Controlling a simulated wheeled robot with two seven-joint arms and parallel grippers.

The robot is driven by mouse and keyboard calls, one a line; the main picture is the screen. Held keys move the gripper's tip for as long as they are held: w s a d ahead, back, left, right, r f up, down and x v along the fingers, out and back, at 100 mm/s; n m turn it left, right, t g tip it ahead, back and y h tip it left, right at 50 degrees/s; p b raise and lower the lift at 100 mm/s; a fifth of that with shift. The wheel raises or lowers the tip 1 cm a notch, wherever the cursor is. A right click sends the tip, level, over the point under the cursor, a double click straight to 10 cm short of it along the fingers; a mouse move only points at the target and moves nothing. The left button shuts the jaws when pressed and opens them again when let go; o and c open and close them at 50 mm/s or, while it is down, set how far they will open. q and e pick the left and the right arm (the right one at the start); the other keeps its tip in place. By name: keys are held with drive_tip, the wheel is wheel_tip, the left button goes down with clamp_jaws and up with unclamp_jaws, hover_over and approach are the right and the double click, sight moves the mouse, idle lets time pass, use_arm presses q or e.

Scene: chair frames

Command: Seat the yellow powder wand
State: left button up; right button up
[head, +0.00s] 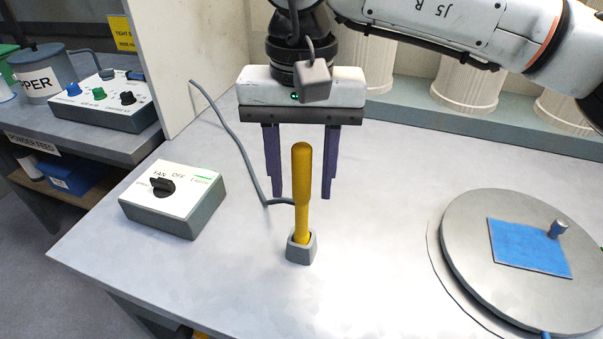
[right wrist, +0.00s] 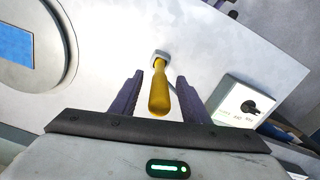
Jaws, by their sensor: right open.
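The yellow powder wand (head: 302,190) stands upright with its lower end in a small grey holder (head: 300,248) on the white table. In the right wrist view the wand (right wrist: 159,92) shows between the two fingers, with the holder (right wrist: 161,55) beyond it. My right gripper (head: 300,195) is open and points down. In the head view its purple fingers stand to either side of the wand's upper part, seemingly behind it, and no contact shows. My left gripper is not in view.
A fan switch box (head: 172,198) sits left of the holder. A grey cable (head: 240,148) runs across the table behind the wand. A round turntable (head: 470,225) with a blue pad (head: 528,247) is at the right. Table between holder and turntable is clear.

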wheel_tip(320, 180, up, 2)
drive_tip(key=shift+w, duration=0.1)
wheel_tip(320, 180, up, 8)
drive_tip(key=shift+f, duration=0.2)
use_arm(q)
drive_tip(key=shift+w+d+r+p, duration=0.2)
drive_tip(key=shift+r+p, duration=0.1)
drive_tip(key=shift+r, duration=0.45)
use_arm(e)
drive_tip(key=shift+r, duration=0.4)
